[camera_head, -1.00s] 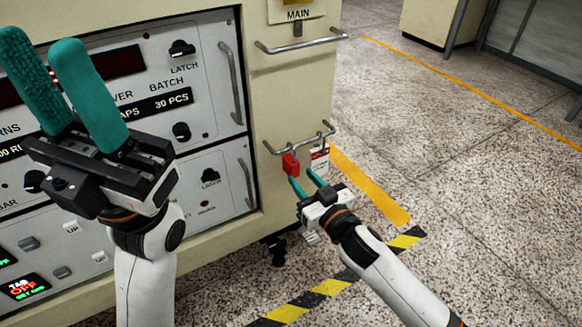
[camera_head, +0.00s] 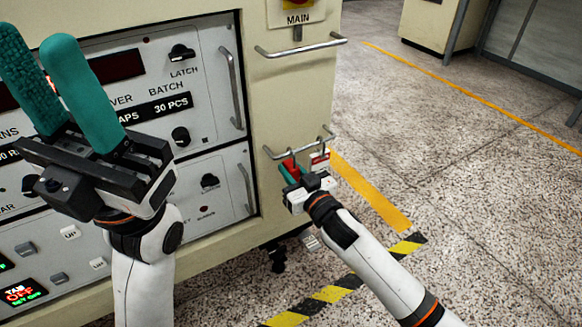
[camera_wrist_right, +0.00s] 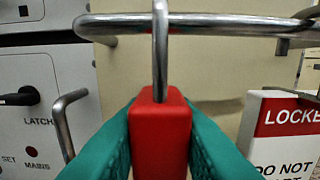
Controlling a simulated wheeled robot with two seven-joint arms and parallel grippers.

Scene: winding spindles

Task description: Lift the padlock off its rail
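The red padlock (camera_head: 290,163) hangs by its metal shackle from the lower rail (camera_head: 300,143) on the cream cabinet's side. In the right wrist view the padlock's red body (camera_wrist_right: 160,135) is upright, with its shackle looped over the rail (camera_wrist_right: 220,22). My right gripper (camera_head: 293,173) has its green fingers against both sides of the padlock body and looks shut on it. Its fingers partly hide the padlock in the head view. My left gripper (camera_head: 36,48) is open and empty, its fingers pointing up in front of the control panel.
A red-and-white lockout tag (camera_wrist_right: 285,135) hangs just right of the padlock; it also shows in the head view (camera_head: 320,160). A longer rail (camera_head: 300,47) sits higher on the cabinet (camera_head: 290,100). Panel handles stand to the left. The floor at right is open.

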